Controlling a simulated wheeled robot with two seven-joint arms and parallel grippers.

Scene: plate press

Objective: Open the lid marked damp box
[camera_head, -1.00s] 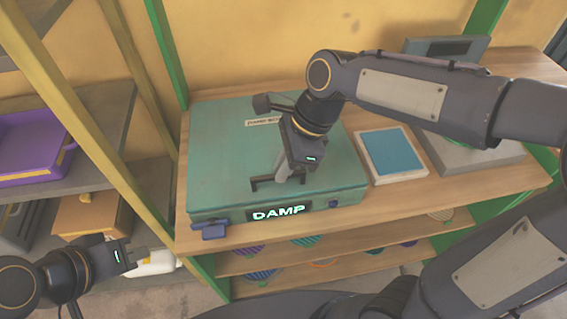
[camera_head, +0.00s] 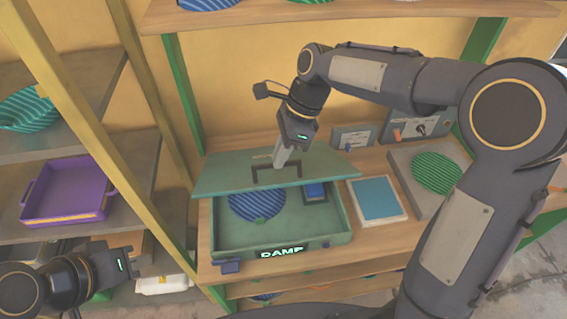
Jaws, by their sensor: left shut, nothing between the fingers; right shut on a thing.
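The green damp box (camera_head: 285,238) stands on the wooden shelf, with a lit DAMP sign on its front. Its lid (camera_head: 222,175) is tilted up at the front, so the inside shows. A blue striped round plate (camera_head: 257,203) and a small dark blue item (camera_head: 314,192) lie inside. My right gripper (camera_head: 277,170) is shut on the lid's black handle (camera_head: 262,172) and holds the lid up. My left gripper (camera_head: 135,262) is shut and empty, low at the left, apart from the box.
A pad with a blue top (camera_head: 377,199) lies right of the box. A grey press base with a green striped plate (camera_head: 437,172) is further right. A purple tray (camera_head: 68,192) sits on the left rack. A yellow-green post (camera_head: 95,115) stands between rack and box.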

